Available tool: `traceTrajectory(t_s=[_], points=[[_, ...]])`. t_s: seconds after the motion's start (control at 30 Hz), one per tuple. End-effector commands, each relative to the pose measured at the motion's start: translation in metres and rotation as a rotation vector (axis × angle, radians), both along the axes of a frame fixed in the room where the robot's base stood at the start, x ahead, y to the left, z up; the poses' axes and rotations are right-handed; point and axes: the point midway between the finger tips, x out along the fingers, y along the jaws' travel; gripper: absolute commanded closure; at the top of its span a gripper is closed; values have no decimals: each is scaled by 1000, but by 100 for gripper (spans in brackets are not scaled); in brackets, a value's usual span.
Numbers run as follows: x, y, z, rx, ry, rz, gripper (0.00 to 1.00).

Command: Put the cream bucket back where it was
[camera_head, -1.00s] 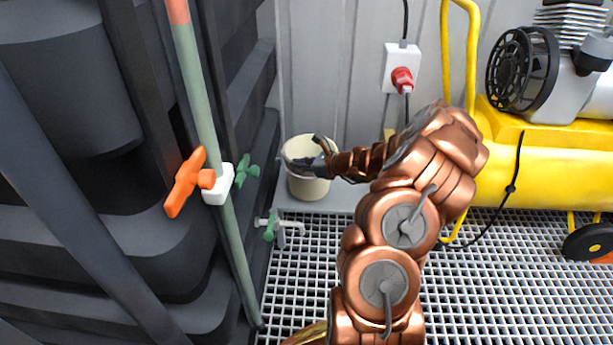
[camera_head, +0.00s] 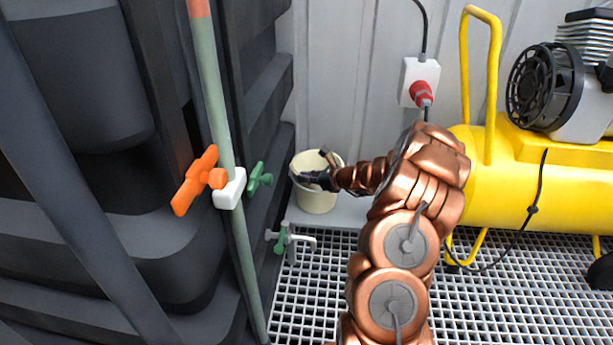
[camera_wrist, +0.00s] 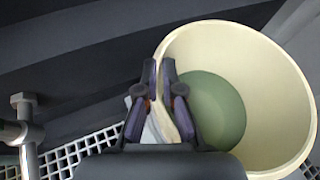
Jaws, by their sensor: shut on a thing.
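The cream bucket (camera_head: 317,198) is upright at the back, by the corrugated wall and beside the dark tank structure. My gripper (camera_head: 312,179) is at its rim in the head view. In the wrist view the bucket (camera_wrist: 282,100) fills the right side, with a green bottom inside. There my gripper (camera_wrist: 160,85) is shut on its near-left wall, one finger inside and one outside. The bucket appears to be at the pale ledge (camera_head: 345,209), but I cannot tell whether it rests on it or hangs just above.
A dark tank structure (camera_head: 120,215) with a pipe and an orange-handled valve (camera_head: 197,180) stands left. A small tap with a green handle (camera_head: 281,240) is just below the bucket. A yellow compressor (camera_head: 540,190) stands right. Metal grating (camera_head: 480,310) covers the floor.

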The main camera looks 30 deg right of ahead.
Motion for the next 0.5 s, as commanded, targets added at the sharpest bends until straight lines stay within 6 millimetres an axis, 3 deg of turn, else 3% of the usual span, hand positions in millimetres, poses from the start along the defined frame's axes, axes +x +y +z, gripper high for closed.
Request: traceTrajectory(t_s=[0.37, 0.5], points=[[1, -1, 1, -2, -6, 0, 100], [0, 0, -1, -1, -4, 0, 83]])
